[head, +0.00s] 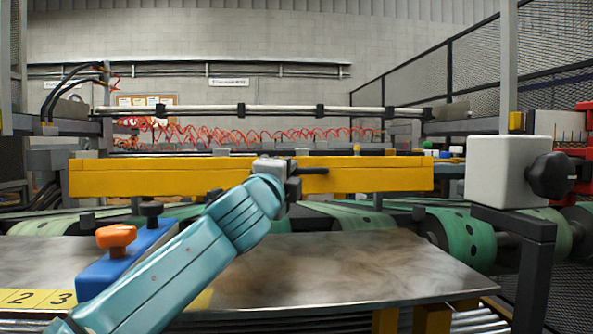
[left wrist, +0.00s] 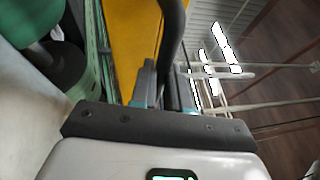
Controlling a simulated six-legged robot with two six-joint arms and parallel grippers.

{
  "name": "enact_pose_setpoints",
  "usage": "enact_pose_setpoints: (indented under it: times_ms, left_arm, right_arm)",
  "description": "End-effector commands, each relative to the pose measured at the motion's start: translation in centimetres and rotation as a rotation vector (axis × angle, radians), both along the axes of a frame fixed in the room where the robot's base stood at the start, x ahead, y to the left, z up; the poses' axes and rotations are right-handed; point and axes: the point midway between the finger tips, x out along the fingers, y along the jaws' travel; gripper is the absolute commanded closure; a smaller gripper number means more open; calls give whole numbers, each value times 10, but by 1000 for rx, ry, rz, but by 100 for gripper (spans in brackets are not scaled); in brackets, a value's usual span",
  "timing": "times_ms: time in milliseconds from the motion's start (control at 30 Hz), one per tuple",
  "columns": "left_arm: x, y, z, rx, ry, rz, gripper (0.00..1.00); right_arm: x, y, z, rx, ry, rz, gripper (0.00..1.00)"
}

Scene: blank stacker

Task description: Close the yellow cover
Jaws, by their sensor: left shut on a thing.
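The yellow cover (head: 130,178) is a long bar-like panel across the middle of the head view, above the green belts. Its black handle (head: 313,171) sticks out just right of my left gripper (head: 291,182). My left gripper is shut on this handle, at the front of the cover. In the left wrist view, the dark curved handle (left wrist: 174,30) runs down between the fingers (left wrist: 166,92), with the yellow cover (left wrist: 130,45) to its left. My gripper hides part of the cover's middle. My right gripper is not in view.
A metal plate (head: 350,265) lies in front of the green belts (head: 466,240). A blue block with an orange knob (head: 116,237) stands at the left. A grey block with a black knob (head: 508,172) stands at the right. Red coiled hoses (head: 250,133) hang behind the cover.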

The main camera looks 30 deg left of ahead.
Motion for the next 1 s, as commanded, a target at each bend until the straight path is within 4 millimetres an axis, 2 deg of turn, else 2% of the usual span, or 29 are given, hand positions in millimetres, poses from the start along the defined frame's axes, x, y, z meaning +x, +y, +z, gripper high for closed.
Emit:
enact_pose_setpoints:
  times_ms: [33, 567, 600, 667, 700, 1000]
  left_arm:
    - [5, 4, -10, 2, 17, 8, 100]
    - [4, 10, -12, 4, 18, 9, 100]
    - [4, 10, -12, 4, 18, 9, 81]
    - [4, 9, -11, 3, 16, 9, 62]
    - [3, 9, -11, 4, 16, 8, 59]
    - [1, 6, -6, 3, 6, 4, 59]
  right_arm:
    - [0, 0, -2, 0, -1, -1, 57]
    - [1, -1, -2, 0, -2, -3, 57]
    - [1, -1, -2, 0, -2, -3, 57]
    - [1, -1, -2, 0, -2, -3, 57]
    - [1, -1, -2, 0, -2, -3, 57]
    - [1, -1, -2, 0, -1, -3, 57]
